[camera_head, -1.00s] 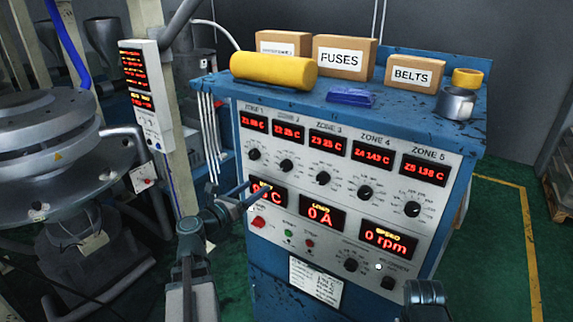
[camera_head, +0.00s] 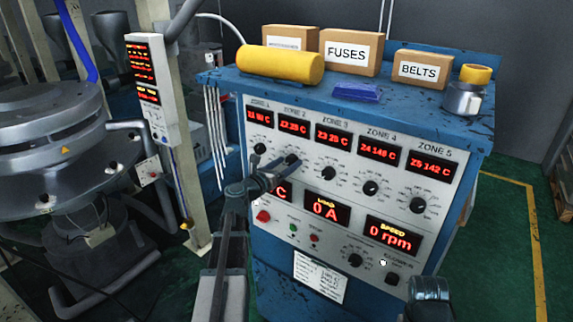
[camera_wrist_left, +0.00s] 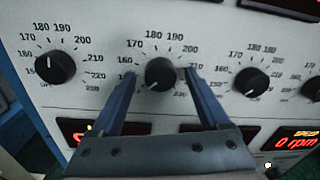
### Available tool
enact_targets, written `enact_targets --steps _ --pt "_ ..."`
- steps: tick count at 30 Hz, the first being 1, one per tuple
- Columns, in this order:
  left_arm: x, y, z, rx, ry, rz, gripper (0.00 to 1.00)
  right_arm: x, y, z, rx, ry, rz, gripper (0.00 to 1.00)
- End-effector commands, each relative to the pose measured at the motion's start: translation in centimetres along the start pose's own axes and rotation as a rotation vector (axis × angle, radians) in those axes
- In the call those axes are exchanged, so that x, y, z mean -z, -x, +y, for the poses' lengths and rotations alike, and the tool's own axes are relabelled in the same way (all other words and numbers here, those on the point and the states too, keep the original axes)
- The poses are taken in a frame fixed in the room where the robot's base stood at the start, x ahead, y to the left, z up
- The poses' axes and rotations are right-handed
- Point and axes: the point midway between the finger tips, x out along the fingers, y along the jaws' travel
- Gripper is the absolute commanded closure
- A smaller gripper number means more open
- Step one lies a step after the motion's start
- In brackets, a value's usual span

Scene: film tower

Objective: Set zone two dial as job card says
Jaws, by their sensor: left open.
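The zone two dial (camera_head: 292,160) is a black knob under the red zone two display (camera_head: 293,127), which appears to read 25 C. In the left wrist view the dial (camera_wrist_left: 160,73) sits between my two blue fingers, with its pale mark toward the lower left. My left gripper (camera_head: 281,166) is open, its fingertips either side of the dial; it also shows in the left wrist view (camera_wrist_left: 160,74). I cannot tell whether they touch it. A white printed card (camera_head: 319,277), perhaps the job card, is low on the cabinet; its text is too small to read.
Similar dials flank it, including zone one (camera_head: 260,148) and zone three (camera_head: 328,173). A red knob (camera_head: 263,216) and small buttons lie below. Boxes, a yellow roll (camera_head: 281,65) and a metal can (camera_head: 462,98) stand on the cabinet top. A grey machine (camera_head: 55,145) stands left.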

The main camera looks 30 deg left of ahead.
Motion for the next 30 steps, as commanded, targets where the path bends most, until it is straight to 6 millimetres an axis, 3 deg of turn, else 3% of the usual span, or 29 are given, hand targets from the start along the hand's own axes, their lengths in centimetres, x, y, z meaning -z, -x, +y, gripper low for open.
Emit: enact_targets --steps 8,21,30 --pt "0.0 -0.08 -0.01 0.0 0.0 0.0 0.21 0.0 0.0 0.0 0.0 0.0 0.0 0.5" --pt "0.0 -0.05 0.0 0.0 0.0 0.0 1.0 0.0 0.0 0.0 0.0 0.0 0.0 0.5" --pt "-0.02 -0.06 -0.01 0.0 -0.033 0.001 1.0 0.0 0.05 0.0 0.0 0.0 0.0 0.5"
